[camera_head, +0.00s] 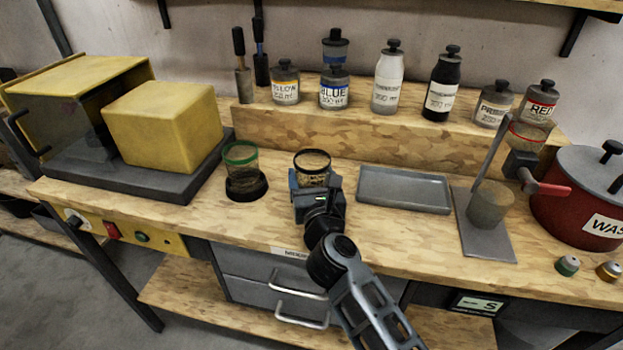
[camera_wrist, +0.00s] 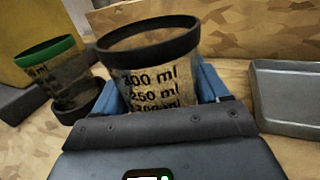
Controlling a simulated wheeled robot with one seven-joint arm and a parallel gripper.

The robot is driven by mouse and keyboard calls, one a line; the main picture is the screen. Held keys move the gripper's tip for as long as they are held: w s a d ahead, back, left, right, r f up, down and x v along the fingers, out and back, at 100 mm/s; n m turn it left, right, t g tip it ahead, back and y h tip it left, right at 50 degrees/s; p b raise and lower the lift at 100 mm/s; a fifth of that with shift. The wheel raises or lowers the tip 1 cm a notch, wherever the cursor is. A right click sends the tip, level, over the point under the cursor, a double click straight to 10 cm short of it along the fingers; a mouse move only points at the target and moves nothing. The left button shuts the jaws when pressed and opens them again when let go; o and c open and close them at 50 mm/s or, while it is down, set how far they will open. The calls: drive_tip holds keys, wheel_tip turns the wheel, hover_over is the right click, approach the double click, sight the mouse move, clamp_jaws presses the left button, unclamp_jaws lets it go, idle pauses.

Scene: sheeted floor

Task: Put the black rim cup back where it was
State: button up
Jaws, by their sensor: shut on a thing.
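The black rim cup (camera_head: 313,162) is a clear measuring cup with a black rim and printed ml marks. It stands roughly upright over the middle of the wooden bench, and it fills the middle of the wrist view (camera_wrist: 150,80). My gripper (camera_head: 312,182) is shut on it, with the blue fingers on both sides of the cup (camera_wrist: 165,100). The cup's base is hidden behind my gripper, so I cannot tell whether it touches the bench. A green rim cup (camera_head: 240,160) stands in a black round holder (camera_head: 247,188) to its left.
A grey tray (camera_head: 404,190) lies right of my gripper. A stand with a grey cup (camera_head: 490,206) and a red pot (camera_head: 582,200) are further right. A yellow box (camera_head: 163,125) stands left. Several bottles (camera_head: 388,80) line the raised shelf behind. Bare bench lies in front of the tray.

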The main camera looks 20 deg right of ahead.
drive_tip(key=shift+f, duration=0.2)
drive_tip(key=o, duration=1.2)
drive_tip(key=shift+c, duration=0.2)
drive_tip(key=shift+r, duration=0.1)
drive_tip(key=shift+r, duration=0.15)
drive_tip(key=b+v, duration=0.1)
drive_tip(key=v, duration=1.1)
drive_tip(key=shift+s+d, duration=0.1)
